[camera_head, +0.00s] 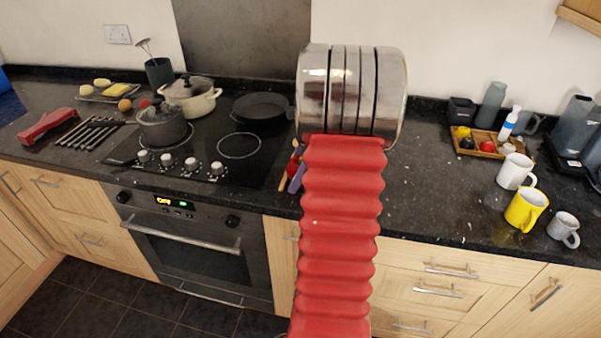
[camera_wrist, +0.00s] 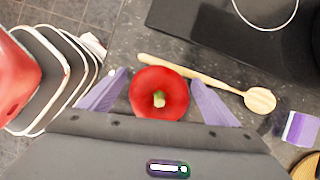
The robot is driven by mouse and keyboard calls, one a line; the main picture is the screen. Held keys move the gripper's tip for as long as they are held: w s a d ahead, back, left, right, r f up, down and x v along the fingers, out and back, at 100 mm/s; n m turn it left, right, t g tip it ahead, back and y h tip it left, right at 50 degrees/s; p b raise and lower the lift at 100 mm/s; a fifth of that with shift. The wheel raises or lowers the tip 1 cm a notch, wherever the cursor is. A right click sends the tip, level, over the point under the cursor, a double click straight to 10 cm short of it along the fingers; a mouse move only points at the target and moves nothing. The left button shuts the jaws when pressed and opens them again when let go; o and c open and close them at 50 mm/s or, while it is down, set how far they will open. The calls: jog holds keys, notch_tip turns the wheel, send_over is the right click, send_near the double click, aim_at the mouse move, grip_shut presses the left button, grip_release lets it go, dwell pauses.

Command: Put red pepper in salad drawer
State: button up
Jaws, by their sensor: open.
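The red pepper (camera_wrist: 148,85) lies on the dark granite counter in the wrist view, its green stem facing the camera. My gripper (camera_wrist: 160,85) is open, with one purple finger on each side of the pepper. I cannot tell whether either finger touches it. In the head view my arm hides most of this spot; a bit of red (camera_head: 294,163), probably the pepper, and a purple finger of my gripper (camera_head: 297,181) show at the arm's left edge. I cannot make out a salad drawer; several closed wooden drawers (camera_head: 440,280) are under the counter.
A wooden spoon (camera_wrist: 225,86) lies close to the pepper, partly behind the right finger. A purple-and-white item (camera_wrist: 300,128) is further right. The hob (camera_head: 210,150) with pots is left of my arm. Mugs (camera_head: 525,208) and a wooden tray (camera_head: 487,150) stand right.

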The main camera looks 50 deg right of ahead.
dwell(0.5)
jog(key=c, duration=1.2)
jog(key=shift+c, duration=0.2)
jog(key=shift+r, duration=0.15)
notch_tip(320, 180, up, 10)
jog(key=shift+f, duration=0.1)
